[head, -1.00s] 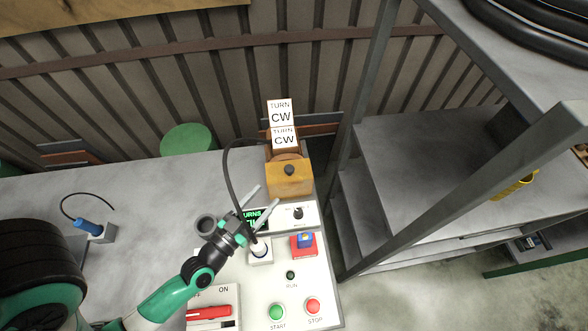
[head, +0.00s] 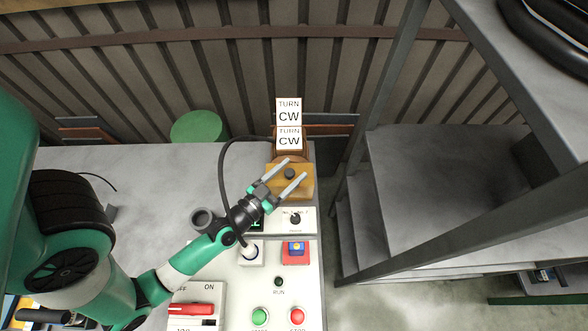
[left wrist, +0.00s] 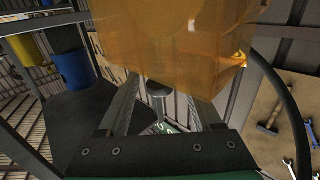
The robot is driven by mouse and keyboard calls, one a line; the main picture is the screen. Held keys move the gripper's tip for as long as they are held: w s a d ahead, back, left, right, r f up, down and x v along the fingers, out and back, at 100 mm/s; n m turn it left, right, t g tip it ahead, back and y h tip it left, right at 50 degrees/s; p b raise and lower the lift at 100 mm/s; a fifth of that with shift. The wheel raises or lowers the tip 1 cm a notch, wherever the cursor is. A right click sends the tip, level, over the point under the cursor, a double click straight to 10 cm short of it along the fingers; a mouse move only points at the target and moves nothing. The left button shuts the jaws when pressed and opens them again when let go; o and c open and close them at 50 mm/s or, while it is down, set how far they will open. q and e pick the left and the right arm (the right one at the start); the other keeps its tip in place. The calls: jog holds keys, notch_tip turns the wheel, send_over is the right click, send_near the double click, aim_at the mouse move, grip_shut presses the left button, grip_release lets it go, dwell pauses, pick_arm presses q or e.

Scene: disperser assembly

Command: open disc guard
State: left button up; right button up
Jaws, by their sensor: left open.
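The disc guard is an amber, see-through cover (head: 304,191) at the back of the white control panel, with a dark round knob (head: 289,173) on it. My left gripper (head: 296,168) is open, its two fingers reaching over the guard on either side of the knob. In the left wrist view the amber guard (left wrist: 195,40) fills the top centre. The knob (left wrist: 157,89) shows there between the open fingers (left wrist: 160,100); I cannot tell whether they touch it. My right gripper is not in view.
Two "TURN CW" signs (head: 289,124) stand behind the guard. The panel (head: 250,285) carries a red switch (head: 190,309), a green button (head: 260,315), a red button (head: 297,315) and a blue-topped red part (head: 295,251). A grey shelf (head: 440,200) stands to the right.

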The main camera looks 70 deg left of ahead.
pick_arm(q)
grip_shut()
dwell(1.4)
